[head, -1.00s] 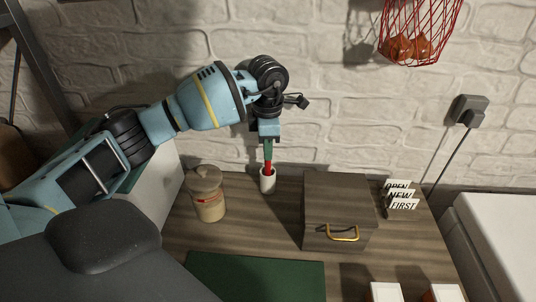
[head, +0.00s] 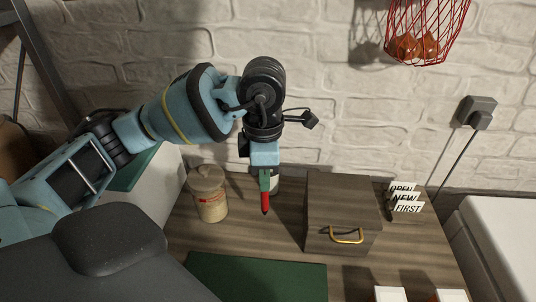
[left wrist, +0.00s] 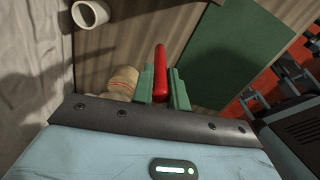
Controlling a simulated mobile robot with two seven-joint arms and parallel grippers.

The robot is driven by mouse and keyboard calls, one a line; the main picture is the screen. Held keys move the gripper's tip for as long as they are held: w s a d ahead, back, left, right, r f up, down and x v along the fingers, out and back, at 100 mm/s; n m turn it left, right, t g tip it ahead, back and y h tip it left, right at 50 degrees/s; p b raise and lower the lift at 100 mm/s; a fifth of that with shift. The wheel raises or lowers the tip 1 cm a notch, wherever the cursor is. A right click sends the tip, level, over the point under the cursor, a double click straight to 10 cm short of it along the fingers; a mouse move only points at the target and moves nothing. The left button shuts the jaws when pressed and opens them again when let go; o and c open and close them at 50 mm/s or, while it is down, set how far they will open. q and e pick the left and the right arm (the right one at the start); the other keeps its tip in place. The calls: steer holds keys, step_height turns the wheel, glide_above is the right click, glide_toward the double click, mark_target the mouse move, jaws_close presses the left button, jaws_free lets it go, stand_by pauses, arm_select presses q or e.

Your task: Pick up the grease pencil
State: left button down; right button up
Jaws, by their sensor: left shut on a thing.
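The grease pencil (head: 265,202) is red and hangs point down below my left gripper (head: 265,180) in the head view. In the left wrist view the red pencil (left wrist: 161,70) stands between the two green fingers of the left gripper (left wrist: 162,88), which is shut on it. The pencil is held above the wooden desk, clear of the white cup. The white cup (head: 274,184) is mostly hidden behind the gripper in the head view. My right gripper is not in view.
A lidded jar (head: 209,195) stands left of the gripper. A wooden box with a gold handle (head: 340,212) stands to the right, beside small signs (head: 405,203). A green mat (head: 255,276) lies in front. A red wire basket (head: 428,32) hangs at the upper right.

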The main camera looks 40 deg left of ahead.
arm_select(q)
steer(key=s+d, duration=0.2)
steer(key=s, duration=0.1)
steer(key=s+d, duration=0.1)
steer(key=s, duration=0.1)
stand_by(0.7)
